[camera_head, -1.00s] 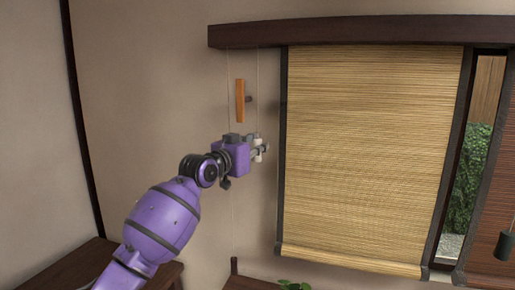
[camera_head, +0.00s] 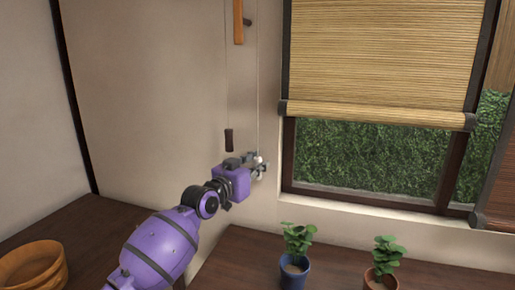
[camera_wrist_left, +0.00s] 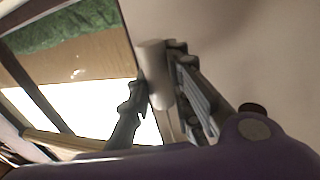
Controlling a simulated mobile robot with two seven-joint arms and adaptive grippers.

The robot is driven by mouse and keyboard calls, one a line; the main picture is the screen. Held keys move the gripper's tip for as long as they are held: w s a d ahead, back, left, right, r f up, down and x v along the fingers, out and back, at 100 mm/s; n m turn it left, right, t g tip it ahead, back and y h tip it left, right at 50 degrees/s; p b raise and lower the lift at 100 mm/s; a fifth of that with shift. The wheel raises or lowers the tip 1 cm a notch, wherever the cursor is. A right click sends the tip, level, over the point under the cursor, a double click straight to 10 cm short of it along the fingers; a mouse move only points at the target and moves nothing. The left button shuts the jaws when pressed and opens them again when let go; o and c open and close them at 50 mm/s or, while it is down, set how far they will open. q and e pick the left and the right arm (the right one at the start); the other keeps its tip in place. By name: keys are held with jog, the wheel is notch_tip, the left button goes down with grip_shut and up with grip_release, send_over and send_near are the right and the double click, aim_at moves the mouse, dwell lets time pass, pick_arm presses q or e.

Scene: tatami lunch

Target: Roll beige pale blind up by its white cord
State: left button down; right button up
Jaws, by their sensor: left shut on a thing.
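The beige pale blind (camera_head: 385,60) hangs partly raised over the window, its rolled lower edge (camera_head: 380,114) well above the sill. Its white cord (camera_head: 257,90) runs straight down along the wall left of the window. My left gripper (camera_head: 258,166) is shut on the pale pull at the cord's lower end, beside the window frame. In the left wrist view the pull, a pale cylinder (camera_wrist_left: 153,70), sits upright between the fingers. A second cord left of it ends in a dark pull (camera_head: 229,140), hanging free above my gripper. My right gripper is not in view.
A wooden hook piece (camera_head: 238,20) is on the wall above. Potted plants in a blue pot (camera_head: 294,272) and a brown pot (camera_head: 381,280) stand on the dark ledge below the window. A wooden tub (camera_head: 35,268) is at lower left. Another darker blind (camera_head: 497,190) hangs at right.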

pick_arm(q)
notch_tip(320, 180, down, 19)
jog(key=b, duration=1)
jog(key=shift+f, duration=0.15)
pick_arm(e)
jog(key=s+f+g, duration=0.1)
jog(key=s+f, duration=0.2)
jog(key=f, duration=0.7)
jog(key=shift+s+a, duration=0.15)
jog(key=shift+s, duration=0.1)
pick_arm(q)
jog(key=shift+f, duration=0.1)
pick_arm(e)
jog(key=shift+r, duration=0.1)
pick_arm(q)
jog(key=c, duration=1.8)
grip_release()
jog(key=shift+o, duration=1.1)
jog(key=shift+r, duration=0.2)
jog(key=v, duration=1.2)
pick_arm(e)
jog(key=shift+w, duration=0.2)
pick_arm(q)
jog(key=shift+f, duration=0.1)
